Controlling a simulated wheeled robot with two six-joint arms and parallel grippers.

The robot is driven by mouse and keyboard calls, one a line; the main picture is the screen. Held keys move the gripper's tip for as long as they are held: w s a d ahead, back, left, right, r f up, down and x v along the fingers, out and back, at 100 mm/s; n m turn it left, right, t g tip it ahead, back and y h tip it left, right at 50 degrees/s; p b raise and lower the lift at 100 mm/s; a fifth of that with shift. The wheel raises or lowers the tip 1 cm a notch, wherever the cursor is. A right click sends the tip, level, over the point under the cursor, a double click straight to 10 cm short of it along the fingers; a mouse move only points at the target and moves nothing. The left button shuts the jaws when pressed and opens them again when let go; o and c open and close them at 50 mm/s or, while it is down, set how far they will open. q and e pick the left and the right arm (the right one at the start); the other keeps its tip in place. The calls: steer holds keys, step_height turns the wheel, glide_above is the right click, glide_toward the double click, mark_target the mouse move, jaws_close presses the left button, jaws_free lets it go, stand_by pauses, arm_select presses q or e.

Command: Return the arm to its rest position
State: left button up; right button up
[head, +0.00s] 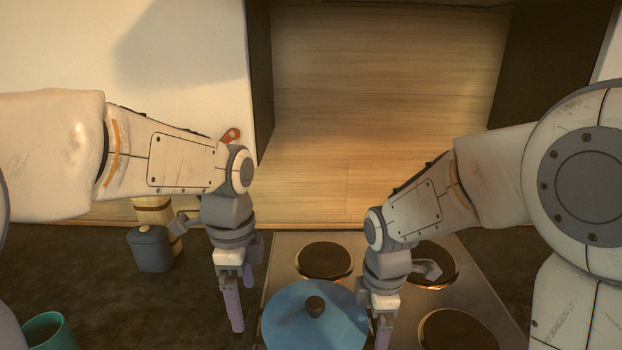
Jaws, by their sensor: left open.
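My left arm comes in from the left, bent at the wrist, with its left gripper (242,304) pointing down over the dark counter. Its two purple fingers are apart with nothing between them. It is just left of the stove and the blue pot lid. My right arm comes in from the right, and its right gripper (381,325) points down by the right edge of the lid. Its fingertips run toward the bottom of the picture, and I cannot tell whether they are open or shut.
A round blue lid (335,325) with a dark knob lies over the stove (285,262), which has several dark burners. A blue-grey container (150,252) and a teal cup (45,336) stand at left. A reddish-orange piece (231,135) shows on the white surface behind.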

mark_target(248, 323)
step_height(248, 323, up, 9)
steer(key=shift+f, duration=0.1)
steer(key=shift+s, duration=0.1)
arm_select(q)
steer(key=shift+f, duration=0.2)
arm_select(e)
step_height(248, 323, down, 12)
steer(key=shift+r, duration=0.15)
arm_select(q)
step_height(248, 323, down, 12)
steer(key=shift+s, duration=0.1)
arm_select(e)
steer(key=shift+r, duration=0.2)
arm_select(q)
step_height(248, 323, up, 6)
steer(key=p, duration=0.6)
steer(key=shift+r, duration=0.25)
arm_select(e)
step_height(248, 323, up, 6)
steer(key=shift+r, duration=0.1)
arm_select(q)
steer(key=shift+r+p, duration=1)
steer(key=shift+p, duration=0.05)
arm_select(e)
steer(key=shift+r, duration=0.95)
